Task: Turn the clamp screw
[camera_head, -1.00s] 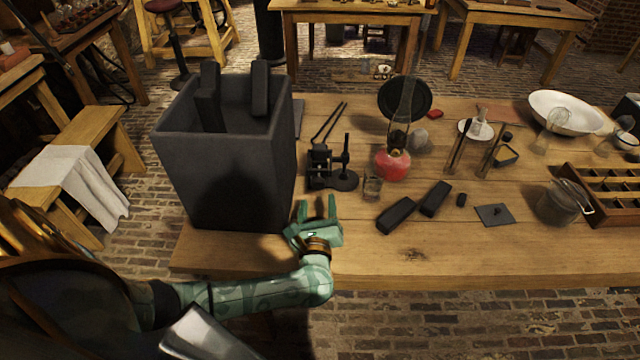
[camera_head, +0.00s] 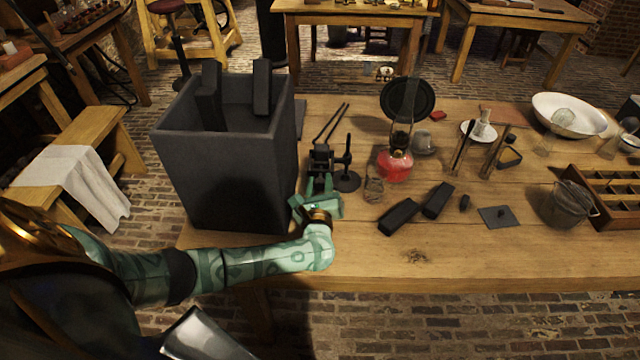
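A small black clamp fixture (camera_head: 321,158) with two long thin rods stands on the wooden table, just right of a large dark box-shaped jar (camera_head: 225,180). Beside it on the right is a black upright post on a round base (camera_head: 346,181). Which part is the clamp screw is too small and dark to tell. My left gripper (camera_head: 319,183) is green and points away from me at the near side of the clamp. Its two fingers stand apart, with dark clamp parts showing at their tips; contact cannot be made out. My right gripper is not in view.
Two dark blocks (camera_head: 398,217) (camera_head: 437,200) lie right of my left gripper. A small glass (camera_head: 373,190) and a red lamp (camera_head: 395,165) stand close to the clamp's right. The front strip of the table (camera_head: 460,255) is clear.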

